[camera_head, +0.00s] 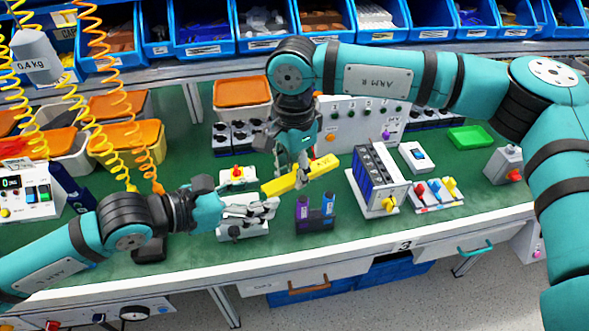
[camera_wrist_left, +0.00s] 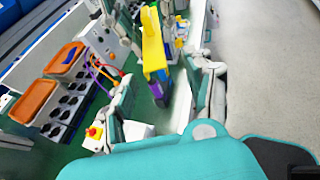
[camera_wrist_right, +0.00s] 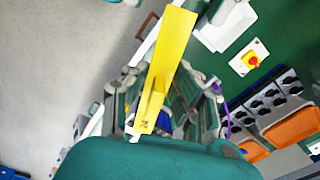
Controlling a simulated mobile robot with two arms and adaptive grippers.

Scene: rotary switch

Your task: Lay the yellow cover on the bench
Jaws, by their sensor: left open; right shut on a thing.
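The yellow cover (camera_head: 285,184) is a long narrow piece held above the green bench (camera_head: 345,237). My right gripper (camera_head: 304,170) comes down from above and is shut on it near its right part. In the right wrist view the cover (camera_wrist_right: 172,60) runs up the picture, away from the fingers. My left gripper (camera_head: 275,207) is open and empty, just below the cover's left end and apart from it as far as I can tell. The left wrist view also shows the cover (camera_wrist_left: 153,50) beyond the open left fingers.
A white box with a dark knob (camera_head: 234,232) stands under my left gripper. Purple and blue holders (camera_head: 315,212) stand just right of it. A red button box (camera_head: 238,174) is behind. A breaker block (camera_head: 376,180) and coloured switches (camera_head: 434,190) are at right. Clear bench shows along the front.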

